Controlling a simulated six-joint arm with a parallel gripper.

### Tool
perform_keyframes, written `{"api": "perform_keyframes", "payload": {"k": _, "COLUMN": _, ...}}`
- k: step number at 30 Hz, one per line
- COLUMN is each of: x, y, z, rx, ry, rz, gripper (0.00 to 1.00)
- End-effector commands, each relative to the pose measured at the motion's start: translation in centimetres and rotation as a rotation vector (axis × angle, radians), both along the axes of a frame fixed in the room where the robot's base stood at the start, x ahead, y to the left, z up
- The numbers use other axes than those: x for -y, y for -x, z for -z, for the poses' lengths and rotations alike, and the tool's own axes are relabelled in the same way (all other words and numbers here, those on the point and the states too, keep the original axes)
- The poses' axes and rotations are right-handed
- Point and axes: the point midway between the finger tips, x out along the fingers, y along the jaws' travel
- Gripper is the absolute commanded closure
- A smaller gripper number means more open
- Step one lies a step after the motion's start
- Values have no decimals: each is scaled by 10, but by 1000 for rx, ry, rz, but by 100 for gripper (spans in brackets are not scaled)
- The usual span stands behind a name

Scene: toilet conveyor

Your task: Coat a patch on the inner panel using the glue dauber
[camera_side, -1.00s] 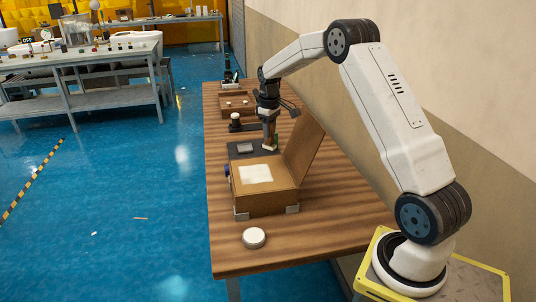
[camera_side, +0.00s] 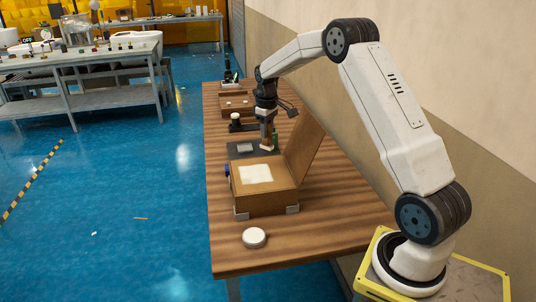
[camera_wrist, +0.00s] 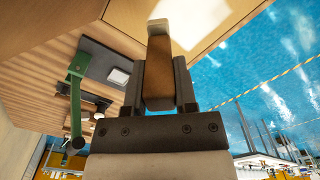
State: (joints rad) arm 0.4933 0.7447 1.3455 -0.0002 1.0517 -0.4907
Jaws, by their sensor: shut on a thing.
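My gripper (camera_side: 266,118) is shut on the glue dauber (camera_side: 267,139), which hangs downward with its pale tip low. The dauber's brown handle also shows between the jaws in the wrist view (camera_wrist: 158,70), with its pale tip pointing up the picture. The dauber is just behind the brown box (camera_side: 265,202) in the side view, near its open lid (camera_side: 303,150). A white patch (camera_side: 256,174) lies on the box's inner panel and also shows at the top of the wrist view (camera_wrist: 190,18). I cannot tell whether the tip touches anything.
A dark mat with a grey block (camera_side: 245,147) lies behind the box. A green tool (camera_wrist: 76,85) stands beside it. A white round lid (camera_side: 254,238) lies at the table's front. A wooden tray (camera_side: 237,104) is farther back. The wall runs along the right.

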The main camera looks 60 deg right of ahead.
Motion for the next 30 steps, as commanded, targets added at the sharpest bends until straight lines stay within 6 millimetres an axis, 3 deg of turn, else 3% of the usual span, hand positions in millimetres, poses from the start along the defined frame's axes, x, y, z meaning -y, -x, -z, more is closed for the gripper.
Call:
{"api": "perform_keyframes", "payload": {"k": 15, "x": -99, "y": -28, "z": -1, "rx": 1, "ry": 0, "rz": -4, "gripper": 100}}
{"api": "perform_keyframes", "payload": {"k": 20, "x": -109, "y": -30, "z": 0, "rx": 1, "ry": 0, "rz": -1, "gripper": 100}}
{"api": "perform_keyframes", "payload": {"k": 30, "x": -109, "y": -29, "z": 11, "rx": -1, "ry": 0, "rz": 0, "gripper": 100}}
